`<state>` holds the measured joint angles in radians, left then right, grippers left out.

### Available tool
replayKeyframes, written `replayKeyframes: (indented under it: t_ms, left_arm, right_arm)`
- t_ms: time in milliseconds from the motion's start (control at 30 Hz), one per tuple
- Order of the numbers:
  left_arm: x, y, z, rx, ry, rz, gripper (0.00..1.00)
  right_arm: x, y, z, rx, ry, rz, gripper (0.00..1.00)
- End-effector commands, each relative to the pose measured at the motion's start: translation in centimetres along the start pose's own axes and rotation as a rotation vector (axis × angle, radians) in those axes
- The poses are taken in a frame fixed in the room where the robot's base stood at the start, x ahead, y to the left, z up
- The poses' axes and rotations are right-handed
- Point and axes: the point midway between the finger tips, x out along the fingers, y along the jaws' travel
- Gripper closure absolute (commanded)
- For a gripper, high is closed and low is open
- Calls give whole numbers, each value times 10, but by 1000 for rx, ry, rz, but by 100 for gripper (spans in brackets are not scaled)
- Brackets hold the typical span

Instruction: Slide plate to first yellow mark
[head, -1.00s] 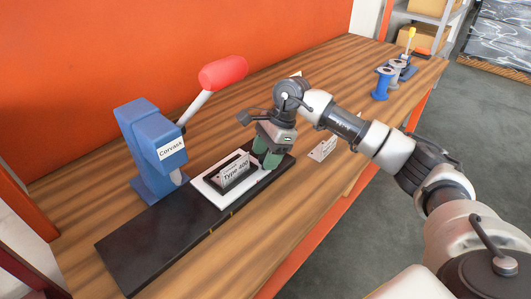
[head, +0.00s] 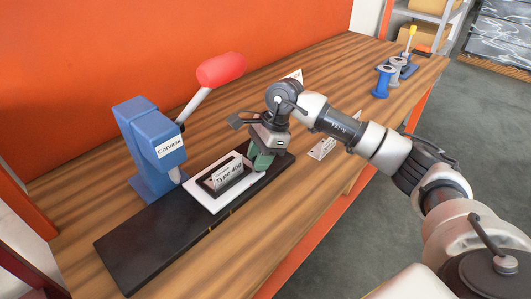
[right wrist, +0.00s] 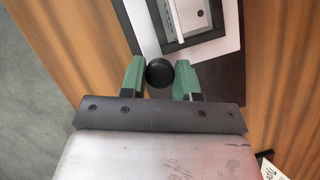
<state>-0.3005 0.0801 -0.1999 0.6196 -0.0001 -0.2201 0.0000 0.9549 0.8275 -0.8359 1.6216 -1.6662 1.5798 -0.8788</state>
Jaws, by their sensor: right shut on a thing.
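The white plate (head: 194,198) carries a dark frame with a card reading "Type 400" (head: 229,173). It lies on the long black rail (head: 140,252); its white edge also shows in the right wrist view (right wrist: 229,30). Small yellow marks (head: 231,213) show faintly on the rail's front edge. My right gripper (head: 262,161) is at the plate's right end. In the right wrist view its green fingers (right wrist: 160,78) are shut on a round black knob (right wrist: 160,71) at that end. My left gripper is not in view.
The rail's left part is bare. Blue and grey parts (head: 384,82) stand far right on the wooden table (head: 320,178).

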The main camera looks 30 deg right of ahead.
Motion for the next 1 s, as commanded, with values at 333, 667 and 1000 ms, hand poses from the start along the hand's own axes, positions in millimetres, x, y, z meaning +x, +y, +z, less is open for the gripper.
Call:
replayKeyframes:
  t_ms: [333, 667, 1000]
  left_arm:
    - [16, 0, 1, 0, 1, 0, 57]
    - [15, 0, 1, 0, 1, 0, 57]
    - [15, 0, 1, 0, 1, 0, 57]
  right_arm:
    - [28, 29, 63, -8, -4, 3, 100]
    - [28, 30, 66, -3, -3, 2, 100]
    - [28, 30, 66, -3, -3, 2, 45]
